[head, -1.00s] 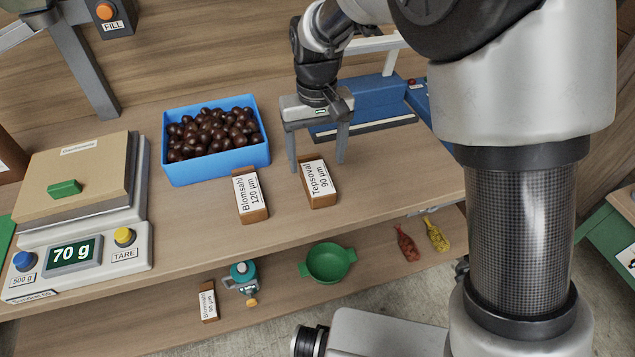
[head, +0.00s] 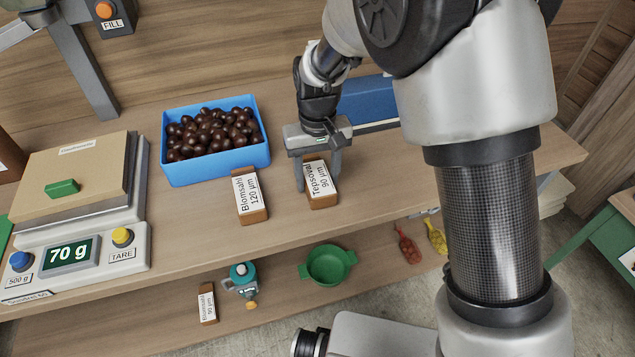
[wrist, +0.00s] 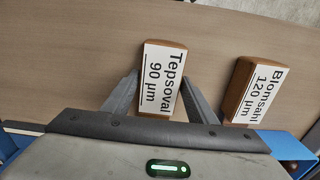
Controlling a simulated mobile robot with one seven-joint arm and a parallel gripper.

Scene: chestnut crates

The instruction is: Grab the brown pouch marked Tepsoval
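The brown pouch marked Tepsoval 90 µm (head: 322,185) stands on the workbench, its white label facing up. In the wrist view the Tepsoval pouch (wrist: 163,75) sits between the fingers. My gripper (head: 319,184) is lowered over it with one finger on each side. In the wrist view my gripper (wrist: 157,95) has its fingers apart, with narrow gaps beside the pouch; I cannot make out contact. A similar pouch marked Blomsahl 120 µm (head: 250,196) stands to the left, and shows at right in the wrist view (wrist: 254,90).
A blue crate of chestnuts (head: 217,171) stands behind the pouches. A scale (head: 80,240) reading 70 g is at left. A blue device (head: 366,101) is behind my gripper. The lower shelf holds a green bowl (head: 327,265) and another Blomsahl pouch (head: 208,304). Bench right of the pouch is clear.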

